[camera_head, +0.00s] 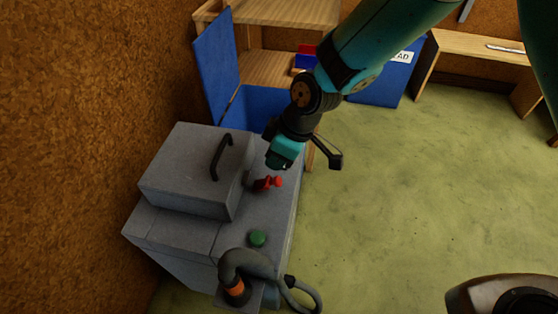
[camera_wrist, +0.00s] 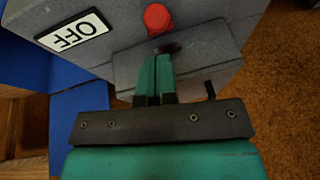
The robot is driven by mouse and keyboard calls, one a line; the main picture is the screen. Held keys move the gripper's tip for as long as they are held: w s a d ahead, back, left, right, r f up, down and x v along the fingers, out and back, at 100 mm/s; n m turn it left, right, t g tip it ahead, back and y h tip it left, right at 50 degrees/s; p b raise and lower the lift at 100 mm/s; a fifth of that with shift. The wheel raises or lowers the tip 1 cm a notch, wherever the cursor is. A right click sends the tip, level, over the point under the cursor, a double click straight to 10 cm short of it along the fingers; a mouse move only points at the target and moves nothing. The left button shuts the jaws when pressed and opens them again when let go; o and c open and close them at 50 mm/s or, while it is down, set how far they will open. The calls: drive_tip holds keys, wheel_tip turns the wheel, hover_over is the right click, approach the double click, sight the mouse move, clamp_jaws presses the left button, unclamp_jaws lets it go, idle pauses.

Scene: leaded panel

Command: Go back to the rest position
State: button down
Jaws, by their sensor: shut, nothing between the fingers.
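My gripper (camera_head: 280,162) hangs at the end of my teal arm, above the right side of a grey machine (camera_head: 263,214). Its teal fingers (camera_wrist: 156,62) are together in the wrist view, with nothing between them. A red knob (camera_head: 277,182) on the machine is just below the gripper in the head view. In the wrist view a red round knob (camera_wrist: 157,18) is just beyond the fingertips. I cannot tell whether the fingertips touch the dark part under it.
The machine has a lid with a black handle (camera_head: 221,157), a green button (camera_head: 257,238) and a grey hose (camera_head: 255,262). An OFF label (camera_wrist: 75,32) shows beside the knob. Blue panels (camera_head: 217,66) and wooden shelving (camera_head: 280,12) stand behind. Green floor (camera_head: 400,190) is clear to the right.

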drive_tip(key=v, duration=1)
drive_tip(key=shift+d+r, duration=0.2)
drive_tip(key=shift+r, duration=0.1)
drive_tip(key=s+d+r+m, duration=0.8)
drive_tip(key=s+d+r, duration=0.5)
drive_tip(key=s, duration=0.4)
wheel_tip(320, 180, up, 14)
drive_tip(key=p, duration=1.4)
drive_tip(key=shift+d+t, duration=0.25)
drive_tip(key=shift+t, duration=0.05)
drive_tip(key=c, duration=1.8)
unclamp_jaws()
drive_tip(key=shift+c, duration=0.2)
